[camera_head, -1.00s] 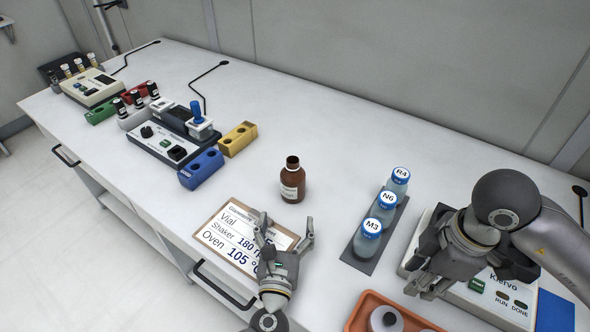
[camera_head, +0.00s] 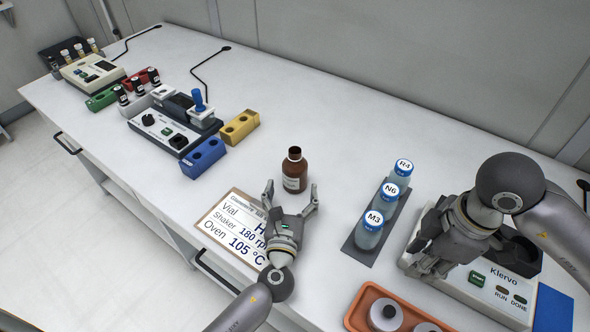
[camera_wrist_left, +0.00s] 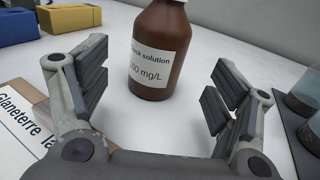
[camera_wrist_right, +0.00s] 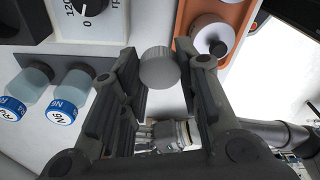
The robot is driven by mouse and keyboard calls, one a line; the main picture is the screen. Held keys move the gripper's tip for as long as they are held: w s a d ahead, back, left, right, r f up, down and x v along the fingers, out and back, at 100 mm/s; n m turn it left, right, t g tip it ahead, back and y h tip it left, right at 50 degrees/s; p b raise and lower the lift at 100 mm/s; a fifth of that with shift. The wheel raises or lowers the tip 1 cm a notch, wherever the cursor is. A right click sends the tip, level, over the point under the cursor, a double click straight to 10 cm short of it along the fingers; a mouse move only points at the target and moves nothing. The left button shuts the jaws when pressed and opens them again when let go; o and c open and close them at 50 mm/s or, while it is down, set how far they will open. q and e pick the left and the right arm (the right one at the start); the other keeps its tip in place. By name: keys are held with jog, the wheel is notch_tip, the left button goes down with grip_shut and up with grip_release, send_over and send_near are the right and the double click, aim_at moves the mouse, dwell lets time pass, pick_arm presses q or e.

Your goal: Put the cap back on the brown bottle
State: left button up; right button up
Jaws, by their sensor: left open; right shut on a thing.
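The brown bottle (camera_head: 295,172) stands upright on the bench with its neck open and a white label on its front. It also shows in the left wrist view (camera_wrist_left: 158,50), between and beyond the fingers. My left gripper (camera_head: 291,198) is open and empty, just in front of the bottle, with its fingers pointing at it. My right gripper (camera_head: 432,256) is above the Klervo device, far to the right of the bottle. It is shut on a round grey cap (camera_wrist_right: 159,68), seen between its fingertips in the right wrist view. The cap is hidden in the head view.
Blue-capped bottles R4, N6 and M3 (camera_head: 370,230) stand on a dark strip (camera_head: 360,254) between the brown bottle and my right gripper. A clipboard (camera_head: 226,225) lies under my left gripper. An orange tray (camera_head: 357,316) is at the front. Bench behind the brown bottle is clear.

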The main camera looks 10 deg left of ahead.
aim_at(295, 169)
pick_arm(q)
jog(key=shift+w, duration=1)
jog(key=shift+w+a+r, duration=0.1)
jog(key=shift+w+r, duration=0.15)
jog(key=shift+w, duration=0.05)
jog(key=w, duration=0.3)
jog(key=w+p, duration=0.1)
jog(key=shift+w+a+r, duration=0.1)
jog(key=shift+w+a, duration=0.15)
jog(key=shift+w, duration=0.05)
jog(key=shift+s, duration=0.1)
jog(key=c, duration=1.3)
